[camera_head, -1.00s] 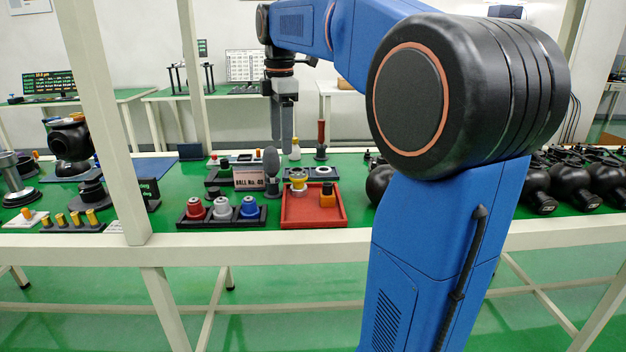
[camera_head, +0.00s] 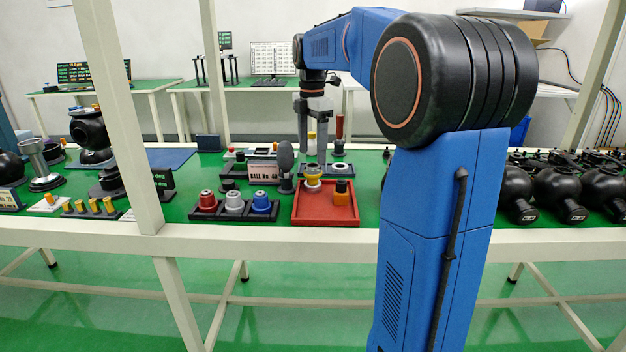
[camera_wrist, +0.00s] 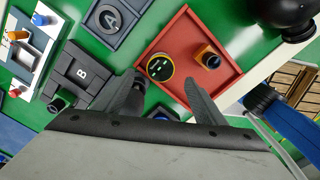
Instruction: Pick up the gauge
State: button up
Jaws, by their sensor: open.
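The gauge, a yellow round piece with a dark display face, stands in the red tray. I see its display from above in the wrist view (camera_wrist: 160,67) and its yellow side in the head view (camera_head: 313,171). My gripper (camera_head: 312,158) is open above the gauge, its two fingers apart. In the wrist view my gripper (camera_wrist: 164,82) has one finger on each side below the gauge in the picture, with nothing between them. I cannot tell the exact height gap between the fingertips and the gauge.
The red tray (camera_head: 325,218) also holds an orange block with a dark top (camera_head: 341,190), close right of the gauge. A dark rack with red, white and blue knobs (camera_head: 235,204) stands to the left. A dark oval paddle (camera_head: 286,158) stands close by. Black rounded parts crowd the right.

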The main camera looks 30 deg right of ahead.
aim_at(312, 171)
jog(key=shift+f, duration=3.95)
jog(key=c, duration=1.2)
